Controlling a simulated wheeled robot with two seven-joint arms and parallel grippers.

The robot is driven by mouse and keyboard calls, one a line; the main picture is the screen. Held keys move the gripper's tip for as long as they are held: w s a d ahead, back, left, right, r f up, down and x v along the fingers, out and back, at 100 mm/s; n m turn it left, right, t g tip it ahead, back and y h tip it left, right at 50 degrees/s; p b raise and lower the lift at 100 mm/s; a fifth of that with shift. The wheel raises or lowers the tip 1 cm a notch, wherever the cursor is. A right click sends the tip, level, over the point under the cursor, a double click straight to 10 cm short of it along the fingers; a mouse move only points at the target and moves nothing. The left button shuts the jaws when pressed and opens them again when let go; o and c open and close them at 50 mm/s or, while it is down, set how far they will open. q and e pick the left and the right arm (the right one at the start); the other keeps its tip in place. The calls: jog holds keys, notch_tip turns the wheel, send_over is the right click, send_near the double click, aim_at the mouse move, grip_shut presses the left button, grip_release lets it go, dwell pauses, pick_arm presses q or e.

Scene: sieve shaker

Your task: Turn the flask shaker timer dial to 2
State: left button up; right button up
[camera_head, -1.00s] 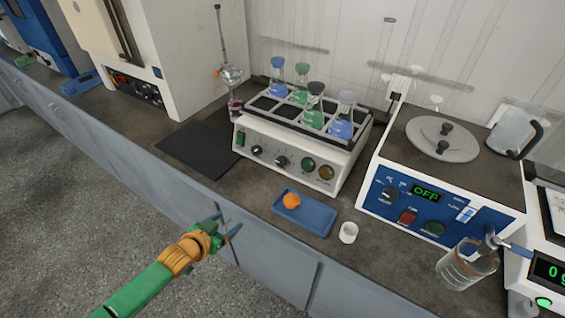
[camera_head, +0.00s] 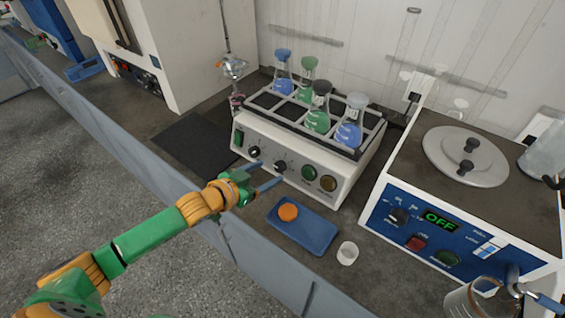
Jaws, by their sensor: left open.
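The flask shaker (camera_head: 290,165) is a white box with a dark rack on top that holds several stoppered flasks of blue and green liquid. Its front panel has two black dials, a left dial (camera_head: 254,152) and a right dial (camera_head: 280,167), with a green and a brown round button to their right. The dial markings are too small to read. My left gripper (camera_head: 266,175) is open and empty in front of the panel, its fingers pointing toward the two dials. Whether a finger touches the panel cannot be told. My right gripper is not in view.
A black mat (camera_head: 190,142) lies left of the shaker.

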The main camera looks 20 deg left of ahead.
aim_at(278, 167)
pick_arm(q)
jog(key=x, duration=0.5)
jog(key=shift+b, duration=0.3)
jog(key=shift+r, duration=0.1)
grip_shut()
